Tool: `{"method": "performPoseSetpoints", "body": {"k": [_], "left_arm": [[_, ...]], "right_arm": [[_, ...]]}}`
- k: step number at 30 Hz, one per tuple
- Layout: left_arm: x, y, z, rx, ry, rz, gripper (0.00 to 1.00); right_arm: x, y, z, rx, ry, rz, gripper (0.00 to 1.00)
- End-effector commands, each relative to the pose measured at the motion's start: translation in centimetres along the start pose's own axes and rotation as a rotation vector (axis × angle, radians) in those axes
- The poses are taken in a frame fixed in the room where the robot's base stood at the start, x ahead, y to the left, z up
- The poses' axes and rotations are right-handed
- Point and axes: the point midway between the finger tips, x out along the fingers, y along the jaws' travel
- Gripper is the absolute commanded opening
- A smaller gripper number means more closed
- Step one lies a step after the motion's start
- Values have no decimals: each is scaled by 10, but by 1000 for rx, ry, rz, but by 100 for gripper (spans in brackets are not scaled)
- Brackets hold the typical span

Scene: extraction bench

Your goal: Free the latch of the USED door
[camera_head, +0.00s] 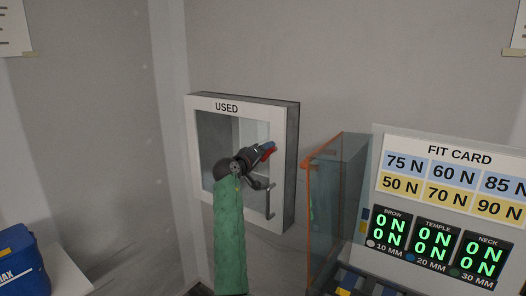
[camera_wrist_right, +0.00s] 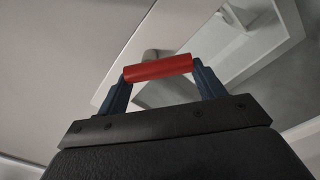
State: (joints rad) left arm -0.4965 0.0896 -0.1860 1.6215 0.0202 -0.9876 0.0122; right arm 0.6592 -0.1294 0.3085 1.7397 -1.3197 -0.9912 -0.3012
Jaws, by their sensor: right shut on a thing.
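The USED door (camera_head: 268,114) is a white-framed cabinet door with a glass pane, set on the grey wall, and it looks shut. A red latch grip (camera_head: 268,150) shows at the upper right of its frame. My right gripper (camera_head: 264,152) reaches it from the front, its arm in a green sleeve. In the right wrist view the blue fingers of my right gripper (camera_wrist_right: 158,72) are shut on the red latch grip (camera_wrist_right: 158,68), which lies across between them. A grey stub (camera_wrist_right: 150,55) shows behind the grip. My wrist hides part of the pane. My left gripper is out of view.
A grey pull handle (camera_head: 269,201) stands on the door's right side, below my gripper. A clear orange-edged panel (camera_head: 335,205) stands close on the right, beside the FIT CARD board (camera_head: 450,142). A blue box (camera_head: 17,258) is at lower left.

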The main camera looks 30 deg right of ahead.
Motion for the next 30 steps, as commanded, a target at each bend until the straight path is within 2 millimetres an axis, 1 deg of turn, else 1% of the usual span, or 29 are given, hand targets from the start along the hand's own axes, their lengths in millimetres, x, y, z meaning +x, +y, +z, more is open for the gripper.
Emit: {"method": "performPoseSetpoints", "body": {"k": [1,9,18,24,30], "left_arm": [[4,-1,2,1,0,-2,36],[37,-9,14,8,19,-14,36],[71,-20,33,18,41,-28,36],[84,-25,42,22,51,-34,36],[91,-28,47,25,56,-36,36]], "right_arm": [[0,2,-2,-46,3,2,45],[0,1,1,-296,2,1,45],[0,-1,4,-514,4,1,45],[0,-2,6,-604,3,1,45],[0,-3,7,-646,2,2,45]]}}
